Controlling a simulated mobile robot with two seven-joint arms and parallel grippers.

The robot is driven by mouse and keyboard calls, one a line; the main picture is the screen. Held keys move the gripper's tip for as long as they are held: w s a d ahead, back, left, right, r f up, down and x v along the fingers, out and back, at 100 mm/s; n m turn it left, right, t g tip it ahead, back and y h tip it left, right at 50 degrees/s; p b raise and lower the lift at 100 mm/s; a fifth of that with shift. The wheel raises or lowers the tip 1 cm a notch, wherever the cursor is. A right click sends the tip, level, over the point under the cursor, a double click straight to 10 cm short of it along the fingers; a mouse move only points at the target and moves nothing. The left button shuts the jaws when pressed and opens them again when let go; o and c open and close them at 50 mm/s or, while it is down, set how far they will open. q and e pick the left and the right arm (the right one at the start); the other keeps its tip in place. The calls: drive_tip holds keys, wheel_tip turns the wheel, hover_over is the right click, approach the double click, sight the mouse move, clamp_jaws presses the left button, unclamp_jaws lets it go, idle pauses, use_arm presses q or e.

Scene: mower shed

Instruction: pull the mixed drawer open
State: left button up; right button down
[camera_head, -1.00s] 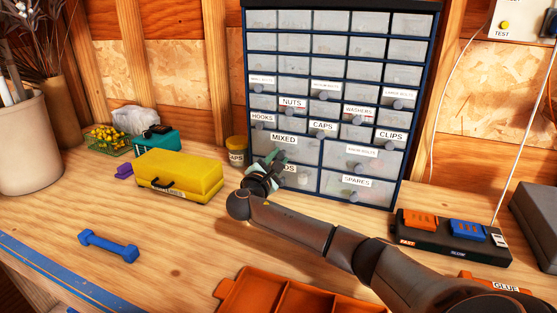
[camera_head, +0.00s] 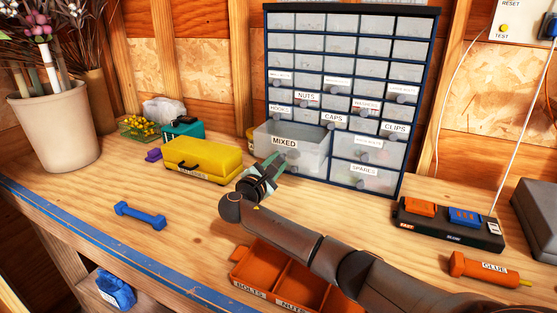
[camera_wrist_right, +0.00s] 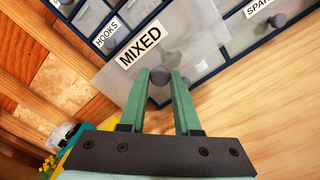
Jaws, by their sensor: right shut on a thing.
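The mixed drawer (camera_head: 300,143) is a translucent box with a "MIXED" label, standing well out from the front of the blue-framed cabinet (camera_head: 385,190). My right gripper (camera_head: 274,168) is at the drawer's front, below the label. In the right wrist view its green fingers (camera_wrist_right: 165,88) are shut on the drawer's round grey knob (camera_wrist_right: 159,76). The "MIXED" label (camera_wrist_right: 140,46) shows just above the knob. The gripper hides the knob in the head view. My left gripper is not in view.
A yellow case (camera_head: 202,160) stands left of the drawer. A blue dumbbell-shaped thing (camera_head: 140,215) lies on the bench. An orange divided tray (camera_head: 290,285) is below my right arm. A charger with orange and blue blocks (camera_head: 450,225) stands at the right.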

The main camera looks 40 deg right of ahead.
drive_tip(key=shift+s+a, duration=0.25)
drive_tip(key=shift+a, duration=0.15)
drive_tip(key=c, duration=0.9)
unclamp_jaws()
drive_tip(key=shift+w+d+f, duration=0.1)
drive_tip(key=shift+d, duration=0.1)
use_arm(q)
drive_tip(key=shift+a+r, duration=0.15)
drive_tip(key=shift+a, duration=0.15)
use_arm(e)
drive_tip(key=o, duration=0.3)
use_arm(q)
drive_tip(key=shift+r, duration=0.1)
use_arm(e)
drive_tip(key=shift+a, duration=0.1)
use_arm(q)
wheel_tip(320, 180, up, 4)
drive_tip(key=p, duration=0.4)
use_arm(e)
drive_tip(key=v, duration=1.2)
drive_tip(key=shift+a, duration=0.15)
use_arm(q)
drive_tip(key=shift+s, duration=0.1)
